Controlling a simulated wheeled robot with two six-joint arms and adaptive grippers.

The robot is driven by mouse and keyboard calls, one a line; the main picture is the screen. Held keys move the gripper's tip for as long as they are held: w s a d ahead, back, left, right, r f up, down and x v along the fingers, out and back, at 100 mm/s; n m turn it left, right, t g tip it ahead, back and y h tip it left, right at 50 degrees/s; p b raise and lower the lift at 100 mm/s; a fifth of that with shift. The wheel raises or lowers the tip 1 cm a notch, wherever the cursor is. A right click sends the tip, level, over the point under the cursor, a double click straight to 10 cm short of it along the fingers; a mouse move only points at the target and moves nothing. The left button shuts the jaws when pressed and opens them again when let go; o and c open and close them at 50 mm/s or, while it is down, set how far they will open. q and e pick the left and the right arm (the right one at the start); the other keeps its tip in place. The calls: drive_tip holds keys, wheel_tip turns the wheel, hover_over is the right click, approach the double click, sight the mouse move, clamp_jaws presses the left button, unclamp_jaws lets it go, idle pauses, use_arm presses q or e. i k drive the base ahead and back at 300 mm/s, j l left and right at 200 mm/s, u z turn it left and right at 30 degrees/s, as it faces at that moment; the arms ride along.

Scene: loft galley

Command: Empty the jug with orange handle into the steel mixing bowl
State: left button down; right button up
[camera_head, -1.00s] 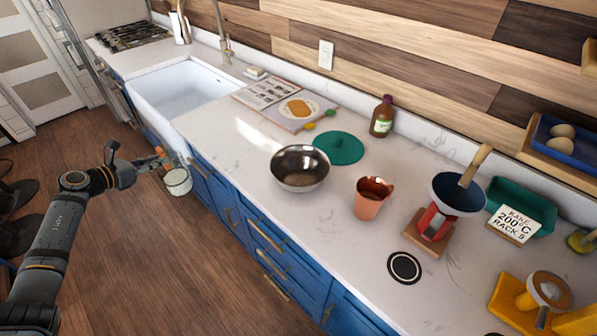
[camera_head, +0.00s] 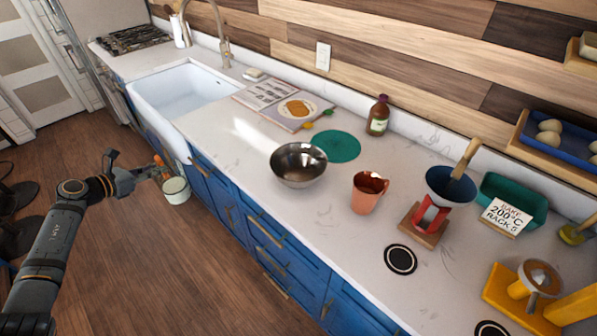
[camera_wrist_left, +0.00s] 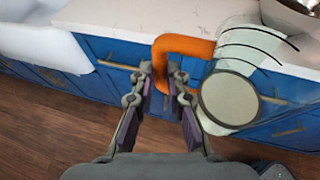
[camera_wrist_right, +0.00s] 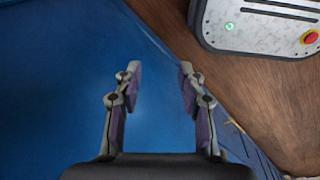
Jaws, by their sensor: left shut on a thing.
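The jug with orange handle (camera_head: 176,190) is clear with dark marks and has pale contents. My left gripper (camera_head: 158,171) is shut on its orange handle, also seen in the left wrist view (camera_wrist_left: 185,47). It holds the jug off the counter, in front of the blue cabinets near the sink. The jug looks roughly upright in the head view. The steel mixing bowl (camera_head: 298,177) stands on the white counter, to the right of the jug; its edge shows in the left wrist view (camera_wrist_left: 292,18). My right gripper (camera_wrist_right: 158,85) is open and empty, facing a blue surface.
A copper mug (camera_head: 366,194) stands right of the bowl. A green round mat (camera_head: 341,146) lies behind it. A red stand with a dark funnel (camera_head: 437,204), a brown bottle (camera_head: 378,116) and an open book (camera_head: 283,104) are on the counter. Counter between sink (camera_head: 187,92) and bowl is clear.

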sight(296, 165)
drive_tip(key=k+l+z, duration=0.15)
drive_tip(key=k, duration=0.95)
drive_tip(key=j+z, duration=0.1)
drive_tip(key=z, duration=1.05)
drive_tip(key=k+j, duration=0.1)
drive_tip(key=j, duration=1.5)
drive_tip(key=i+l, duration=0.15)
drive_tip(key=i, duration=0.7)
